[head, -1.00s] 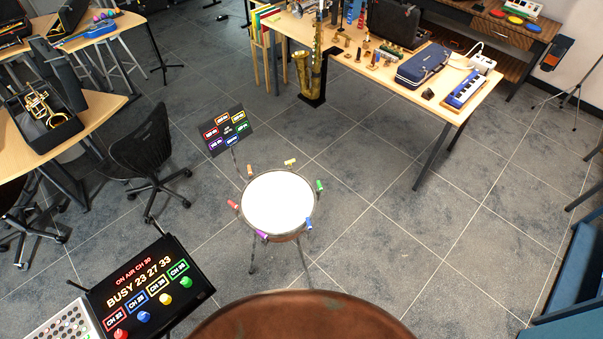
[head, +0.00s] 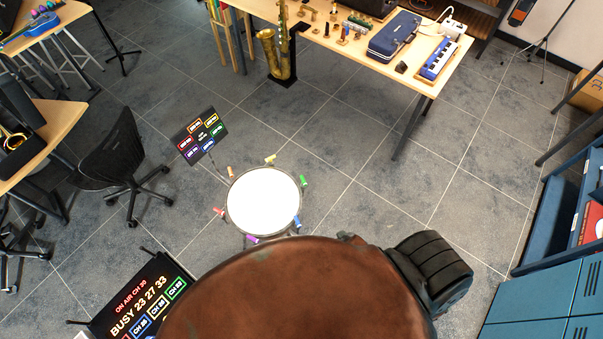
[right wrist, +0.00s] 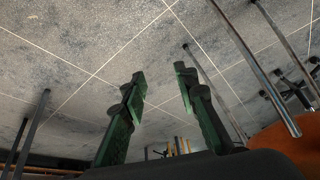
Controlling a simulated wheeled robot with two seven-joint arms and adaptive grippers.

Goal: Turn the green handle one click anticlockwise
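The green handle (head: 304,181) stands at the upper right of the rim of a round white drum (head: 262,201) in the head view. It is small there, so its exact turn cannot be read. My right gripper (right wrist: 161,88) shows in the right wrist view with its two dark green fingers spread apart. Nothing is between them, and grey floor tiles lie beyond. I cannot make out the green handle in the right wrist view. My left gripper is not in view.
Orange (head: 229,172), yellow (head: 270,159), red (head: 218,212), blue (head: 297,222) and purple (head: 253,239) handles ring the drum. A sign (head: 200,135) stands behind it. A lit channel panel (head: 145,300) is at lower left. Blue lockers (head: 530,300) are at right.

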